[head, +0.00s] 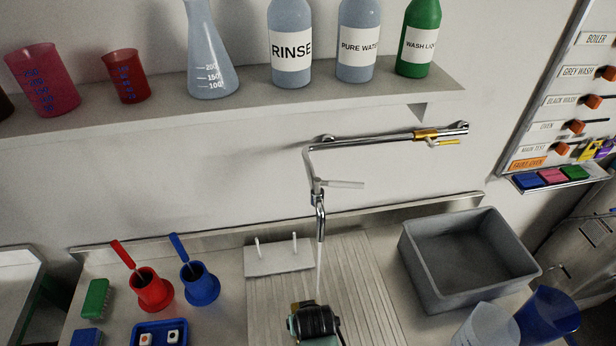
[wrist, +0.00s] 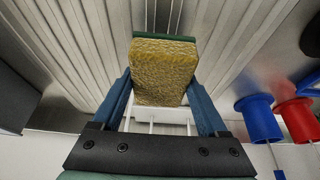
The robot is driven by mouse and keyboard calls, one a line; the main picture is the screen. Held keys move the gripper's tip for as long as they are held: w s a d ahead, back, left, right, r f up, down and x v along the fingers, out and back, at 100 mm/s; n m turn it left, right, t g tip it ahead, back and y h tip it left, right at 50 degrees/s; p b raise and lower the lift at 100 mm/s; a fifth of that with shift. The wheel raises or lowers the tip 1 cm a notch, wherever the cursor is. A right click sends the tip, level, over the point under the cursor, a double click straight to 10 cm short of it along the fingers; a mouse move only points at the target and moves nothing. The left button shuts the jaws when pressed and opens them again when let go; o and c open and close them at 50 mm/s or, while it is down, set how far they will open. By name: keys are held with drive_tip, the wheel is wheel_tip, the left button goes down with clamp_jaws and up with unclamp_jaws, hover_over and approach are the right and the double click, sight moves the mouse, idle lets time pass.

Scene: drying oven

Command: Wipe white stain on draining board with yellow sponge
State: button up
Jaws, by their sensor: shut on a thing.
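The yellow sponge (wrist: 165,72) has a green backing and sits between the two blue fingers of my gripper (wrist: 162,88) in the wrist view. My gripper is shut on it. The ribbed draining board (wrist: 90,45) lies behind the sponge in the wrist view; I cannot tell whether they touch. In the head view the draining board (head: 355,265) is at bottom centre, and the dark body of my gripper (head: 314,322) is over its front part, hiding the sponge. I cannot make out a white stain in either view.
A tap (head: 318,200) hangs over the board with a thin pale stream below it. A white peg block (head: 278,259) stands at the board's back left. A grey basin (head: 465,258) is to the right. Red (head: 151,289) and blue (head: 200,284) holders are to the left.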

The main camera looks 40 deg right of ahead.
wheel_tip(320, 180, up, 4)
drive_tip(key=shift+w+f+p, duration=0.15)
drive_tip(key=shift+f+p, duration=0.1)
drive_tip(key=shift+p, duration=1)
drive_tip(key=shift+r+p, duration=0.5)
drive_tip(key=shift+r, duration=0.15)
drive_tip(key=shift+f, duration=0.1)
